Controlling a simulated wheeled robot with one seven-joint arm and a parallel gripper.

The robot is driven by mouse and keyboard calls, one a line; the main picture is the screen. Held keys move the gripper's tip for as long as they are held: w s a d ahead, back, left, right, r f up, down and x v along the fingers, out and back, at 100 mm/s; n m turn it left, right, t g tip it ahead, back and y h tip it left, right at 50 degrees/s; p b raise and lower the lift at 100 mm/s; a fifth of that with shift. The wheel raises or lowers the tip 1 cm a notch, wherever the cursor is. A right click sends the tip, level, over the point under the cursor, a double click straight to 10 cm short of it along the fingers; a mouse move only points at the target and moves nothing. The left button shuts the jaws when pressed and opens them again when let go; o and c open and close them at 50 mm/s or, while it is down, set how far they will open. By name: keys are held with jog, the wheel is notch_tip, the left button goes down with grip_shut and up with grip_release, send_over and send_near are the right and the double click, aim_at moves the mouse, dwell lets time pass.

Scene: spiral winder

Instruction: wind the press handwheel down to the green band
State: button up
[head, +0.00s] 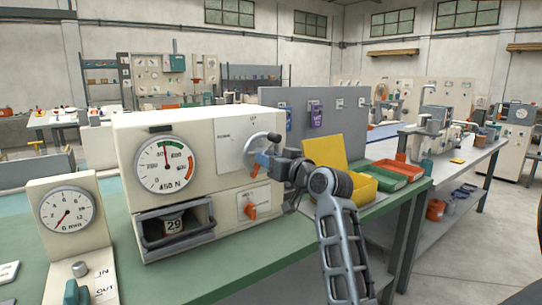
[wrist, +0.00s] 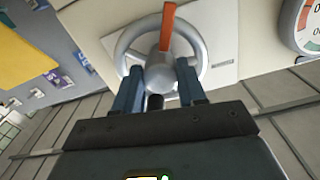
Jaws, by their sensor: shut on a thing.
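The press is a cream box (head: 205,127) on a green bench. Its round dial (head: 164,164), marked 450 N, has a green band at the upper right and a red band further right. The needle points nearly straight up, close to the left end of the green band. The grey handwheel (head: 249,153) is on the right of the front face. In the wrist view the handwheel (wrist: 122,42) shows an orange mark at its top. The exact contact is partly hidden.
An orange knob (head: 250,210) sits below the handwheel. An open bay holds a canister marked 29 (head: 174,223). A second dial box (head: 68,210) stands at left.

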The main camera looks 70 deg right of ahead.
jog(key=shift+m, duration=0.3)
jog(key=o, duration=1.1)
jog(key=shift+c, duration=0.2)
jog(key=v, duration=0.7)
jog(key=shift+s+a+b, duration=0.25)
jog(key=shift+s+b, duration=0.1)
jog(key=shift+b, duration=0.05)
